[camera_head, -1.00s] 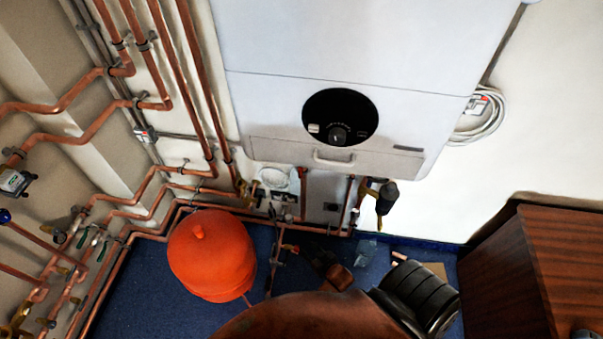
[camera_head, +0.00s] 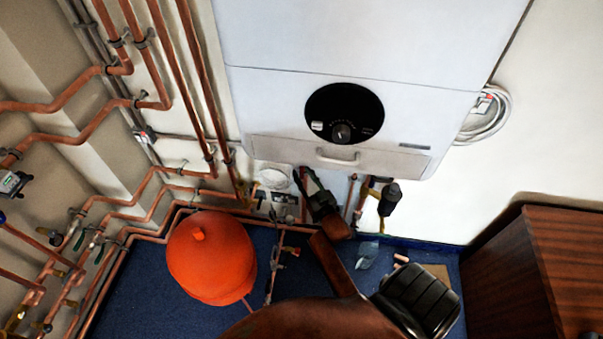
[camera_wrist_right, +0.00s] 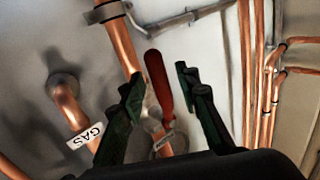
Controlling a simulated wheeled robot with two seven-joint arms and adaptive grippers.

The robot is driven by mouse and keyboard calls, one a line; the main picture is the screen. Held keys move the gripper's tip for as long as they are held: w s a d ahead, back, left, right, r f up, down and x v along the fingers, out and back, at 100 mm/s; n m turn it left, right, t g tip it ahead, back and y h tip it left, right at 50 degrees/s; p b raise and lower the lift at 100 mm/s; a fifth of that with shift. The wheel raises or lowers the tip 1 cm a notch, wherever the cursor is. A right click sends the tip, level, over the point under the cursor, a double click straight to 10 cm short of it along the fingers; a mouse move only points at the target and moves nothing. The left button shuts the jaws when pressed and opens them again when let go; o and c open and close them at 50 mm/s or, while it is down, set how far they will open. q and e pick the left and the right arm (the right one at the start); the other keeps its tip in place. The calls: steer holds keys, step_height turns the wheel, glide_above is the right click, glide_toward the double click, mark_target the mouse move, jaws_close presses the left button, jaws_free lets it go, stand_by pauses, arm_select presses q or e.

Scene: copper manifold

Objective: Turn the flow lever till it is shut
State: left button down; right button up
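The flow lever (camera_wrist_right: 158,82) is a red handle on a copper pipe, seen in the right wrist view. It stands between the two dark fingers of my right gripper (camera_wrist_right: 160,92), with a visible gap on each side. The right gripper is open. In the head view my right gripper (camera_head: 310,183) is just below the white boiler, among the copper pipes; the lever is hard to make out there. My left gripper is not in view.
A copper pipe with a GAS label (camera_wrist_right: 86,137) runs left of the gripper. The boiler (camera_head: 375,100) hangs above. An orange vessel (camera_head: 212,262) stands on the blue floor to the left. A brown wooden cabinet (camera_head: 540,270) is at the right.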

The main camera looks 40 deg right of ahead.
steer(key=shift+w+d, duration=0.2)
steer(key=shift+w, duration=0.4)
jaws_close()
stand_by(0.3)
